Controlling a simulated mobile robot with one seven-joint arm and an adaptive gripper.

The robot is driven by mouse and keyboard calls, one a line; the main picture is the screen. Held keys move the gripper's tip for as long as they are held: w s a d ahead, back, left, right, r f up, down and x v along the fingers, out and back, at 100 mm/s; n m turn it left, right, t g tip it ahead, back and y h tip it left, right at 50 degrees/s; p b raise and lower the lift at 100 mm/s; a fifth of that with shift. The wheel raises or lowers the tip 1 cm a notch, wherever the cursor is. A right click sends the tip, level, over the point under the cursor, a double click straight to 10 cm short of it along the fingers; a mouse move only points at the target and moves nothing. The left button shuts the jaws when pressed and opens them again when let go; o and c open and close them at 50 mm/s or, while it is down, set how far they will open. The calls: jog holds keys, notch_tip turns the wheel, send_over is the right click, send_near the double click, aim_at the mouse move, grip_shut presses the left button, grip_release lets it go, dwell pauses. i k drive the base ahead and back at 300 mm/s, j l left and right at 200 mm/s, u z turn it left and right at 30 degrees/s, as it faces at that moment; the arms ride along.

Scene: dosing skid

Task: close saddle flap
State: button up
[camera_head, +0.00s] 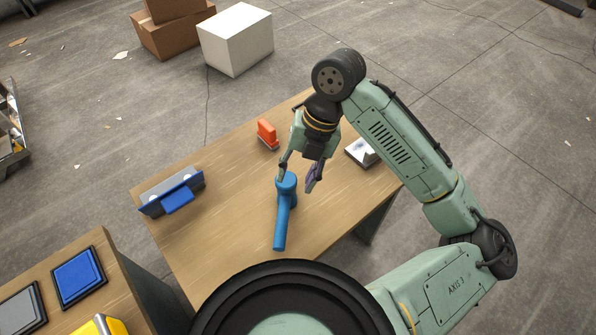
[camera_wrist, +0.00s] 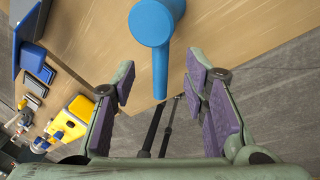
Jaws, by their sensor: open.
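A dark-blue holder (camera_head: 171,193) with white round parts stands at the left of the wooden table, with a brighter blue flap (camera_head: 179,201) sticking out at its front. I cannot tell for certain that this is the saddle flap. A blue piece (camera_head: 282,215) with a round head and a long stem is on the table near its middle; it also shows at the top of the wrist view (camera_wrist: 152,24). My gripper (camera_head: 298,179) is open and empty near the round head, well to the right of the holder. In the wrist view its purple-padded fingers (camera_wrist: 160,85) are spread apart.
An orange-red block (camera_head: 267,134) is at the table's far side, and a white box-like item (camera_head: 361,152) is at its right. A second table with a blue pad (camera_head: 78,277), a grey pad (camera_head: 22,308) and a yellow item (camera_head: 100,326) is at lower left. Boxes (camera_head: 236,40) stand on the floor behind.

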aim_at(177, 197)
jog(key=u, duration=0.8)
